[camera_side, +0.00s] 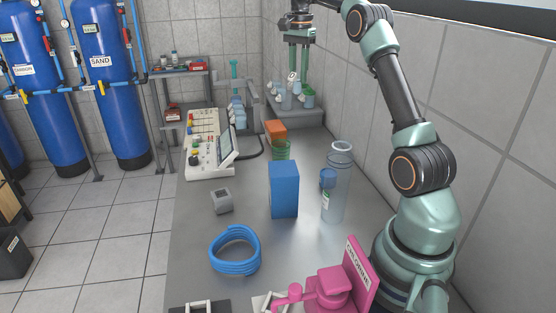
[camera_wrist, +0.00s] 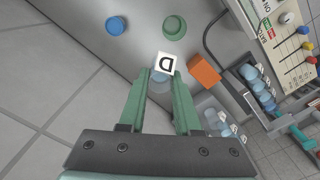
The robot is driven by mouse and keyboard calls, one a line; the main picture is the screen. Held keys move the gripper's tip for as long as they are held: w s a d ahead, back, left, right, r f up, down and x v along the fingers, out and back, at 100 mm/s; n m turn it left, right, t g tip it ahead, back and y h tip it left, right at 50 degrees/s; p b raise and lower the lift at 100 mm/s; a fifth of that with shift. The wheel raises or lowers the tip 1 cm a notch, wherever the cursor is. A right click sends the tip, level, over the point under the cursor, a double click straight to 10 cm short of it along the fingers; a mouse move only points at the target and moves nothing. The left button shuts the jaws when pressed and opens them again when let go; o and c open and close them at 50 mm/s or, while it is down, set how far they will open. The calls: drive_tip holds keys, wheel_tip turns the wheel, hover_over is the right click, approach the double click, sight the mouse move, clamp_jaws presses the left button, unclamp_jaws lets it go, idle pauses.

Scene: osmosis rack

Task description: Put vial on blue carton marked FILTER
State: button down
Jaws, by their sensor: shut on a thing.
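My gripper (camera_side: 293,72) is at the back of the bench, pointing down, shut on a small vial (camera_wrist: 161,84). The vial has a white label with a dark letter that looks like a D. In the side view the vial (camera_side: 291,79) hangs between the fingertips, above or just at the vial rack; I cannot tell if it is clear of it. The blue carton (camera_side: 284,188) stands upright mid-bench, nearer the side camera and well away from my gripper. No FILTER marking shows on its visible faces.
More vials (camera_side: 307,97) stand below my gripper. An orange block (camera_side: 276,130) and green cup (camera_side: 281,150) are behind the carton. A clear cylinder (camera_side: 339,182) with a blue-capped bottle (camera_side: 327,180) stands right. A control panel (camera_side: 210,145) is left; a blue hose coil (camera_side: 235,250) lies in front.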

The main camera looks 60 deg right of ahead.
drive_tip(key=s+a+r+n, duration=0.25)
drive_tip(key=a+r, duration=0.35)
drive_tip(key=a, duration=0.6)
hover_over(284, 167)
drive_tip(key=shift+n, duration=0.45)
wheel_tip(284, 167, down, 18)
drive_tip(key=shift+r, duration=0.1)
drive_tip(key=c, duration=0.6)
unclamp_jaws()
